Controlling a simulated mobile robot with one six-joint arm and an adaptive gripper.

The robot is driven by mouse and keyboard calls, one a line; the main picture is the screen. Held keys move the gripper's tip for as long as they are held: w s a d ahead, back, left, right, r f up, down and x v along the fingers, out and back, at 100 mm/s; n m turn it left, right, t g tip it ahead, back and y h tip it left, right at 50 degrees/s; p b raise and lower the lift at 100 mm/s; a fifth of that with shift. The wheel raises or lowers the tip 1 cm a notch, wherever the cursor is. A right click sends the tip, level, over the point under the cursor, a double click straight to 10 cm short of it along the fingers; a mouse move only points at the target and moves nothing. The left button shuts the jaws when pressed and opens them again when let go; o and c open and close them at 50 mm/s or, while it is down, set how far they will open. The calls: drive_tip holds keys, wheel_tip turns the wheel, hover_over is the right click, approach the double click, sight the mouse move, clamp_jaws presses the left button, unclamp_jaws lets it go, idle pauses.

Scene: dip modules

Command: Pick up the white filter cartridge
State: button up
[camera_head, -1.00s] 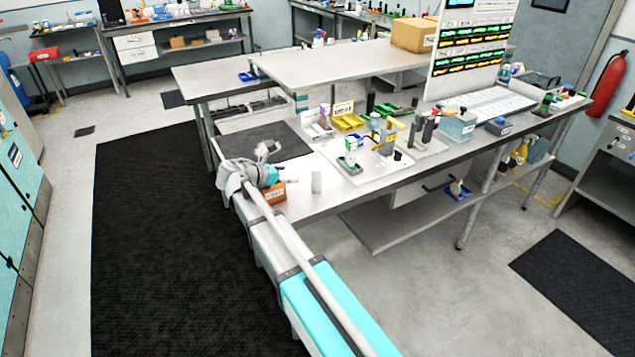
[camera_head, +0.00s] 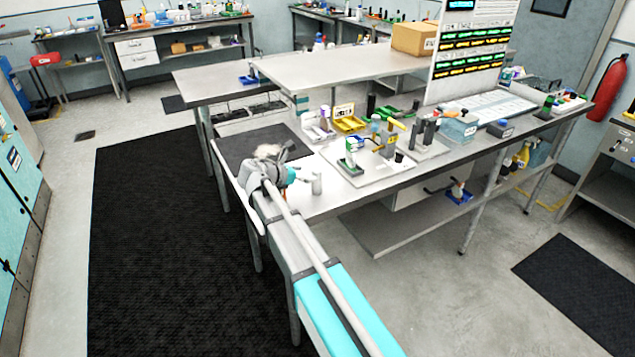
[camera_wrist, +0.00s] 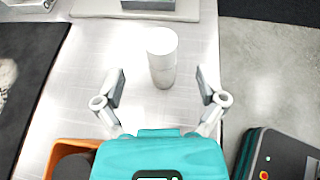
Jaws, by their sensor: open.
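The white filter cartridge (camera_wrist: 162,62) is a plain white cylinder standing upright on the metal bench top. In the wrist view it is just beyond my gripper (camera_wrist: 160,90), roughly midway between the two fingers and apart from both. My gripper is open and empty. In the head view the cartridge (camera_head: 316,184) stands near the bench's front edge, right beside my gripper. My arm hides part of the bench there, and the fingertips are hard to make out in the head view.
An orange bin (camera_wrist: 68,150) with a dark item sits left of my gripper in the wrist view. A dark mat (camera_head: 262,146) lies on the bench behind my arm. Bare bench surrounds the cartridge.

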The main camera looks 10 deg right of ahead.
sight(316, 169)
drive_tip(key=shift+b+x, duration=0.8)
drive_tip(key=shift+x, duration=1.6)
clamp_jaws()
drive_tip(key=shift+r, duration=0.15)
wheel_tip(316, 169, up, 3)
drive_tip(key=p, duration=0.2)
drive_tip(key=shift+f+p, duration=0.2)
drive_tip(key=shift+p, duration=0.2)
drive_tip(key=s+a+r+p, duration=0.1)
drive_tip(key=s+r+p, duration=0.9)
drive_tip(key=s, duration=0.4)
drive_tip(key=shift+a, duration=0.2)
drive_tip(key=shift+r, duration=0.1)
